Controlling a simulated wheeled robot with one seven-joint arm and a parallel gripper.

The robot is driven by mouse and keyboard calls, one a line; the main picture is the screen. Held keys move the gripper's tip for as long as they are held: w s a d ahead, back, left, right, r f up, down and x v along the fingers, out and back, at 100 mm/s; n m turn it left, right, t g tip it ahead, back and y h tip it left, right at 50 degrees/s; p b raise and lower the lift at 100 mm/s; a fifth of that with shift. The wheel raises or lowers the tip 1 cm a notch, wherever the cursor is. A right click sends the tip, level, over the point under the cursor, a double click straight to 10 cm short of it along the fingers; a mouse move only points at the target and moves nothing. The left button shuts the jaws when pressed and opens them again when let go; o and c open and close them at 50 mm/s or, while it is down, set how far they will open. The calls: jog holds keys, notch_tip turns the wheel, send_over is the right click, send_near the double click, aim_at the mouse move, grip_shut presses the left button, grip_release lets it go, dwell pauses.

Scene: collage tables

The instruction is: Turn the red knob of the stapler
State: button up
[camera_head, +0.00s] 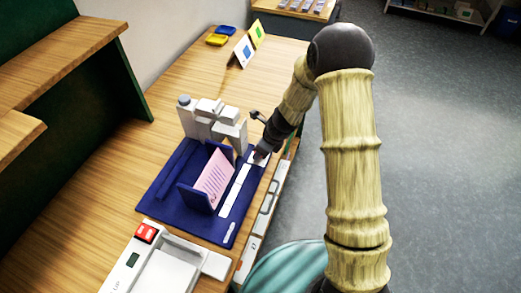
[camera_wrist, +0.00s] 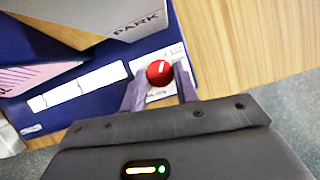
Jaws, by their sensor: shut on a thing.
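The stapler is a grey machine (camera_head: 212,118) on a dark blue base (camera_head: 160,208); part of its grey body, lettered "PARK", shows in the wrist view (camera_wrist: 135,20). The round red knob (camera_wrist: 159,72) is on the base's right end, by a white label, with a pale mark on its top. My gripper (camera_wrist: 160,79) is shut on the knob, one finger on each side. In the head view my gripper (camera_head: 261,151) is at the base's right edge and hides the knob.
A pink card (camera_head: 214,178) stands in a blue holder on the base. A white device with a red switch (camera_head: 146,232) is at the front. Folded cards (camera_head: 243,50) and yellow and blue trays (camera_head: 222,35) are at the back. The table's right edge is close to my gripper.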

jog(key=o, duration=1)
jog(key=p+v, duration=0.1)
jog(key=v, duration=1.6)
jog(key=shift+r, duration=0.2)
jog(key=s+d+n+h, duration=0.1)
jog(key=s+d+n, duration=0.2)
jog(key=s+n, duration=0.2)
jog(key=s+d+r+n+h, duration=0.1)
jog(key=s+d+n, duration=0.2)
jog(key=n, duration=0.7)
jog(key=s+d+r+n+h, duration=0.1)
jog(key=s+d+n+h, duration=0.1)
jog(key=s+d+n, duration=0.2)
jog(key=shift+s+r+n, duration=0.15)
jog(key=shift+s+n, duration=0.75)
jog(key=shift+n, duration=0.25)
jog(key=shift+s+r+n, duration=0.1)
jog(key=shift+s+n, duration=0.75)
jog(key=shift+n, duration=0.3)
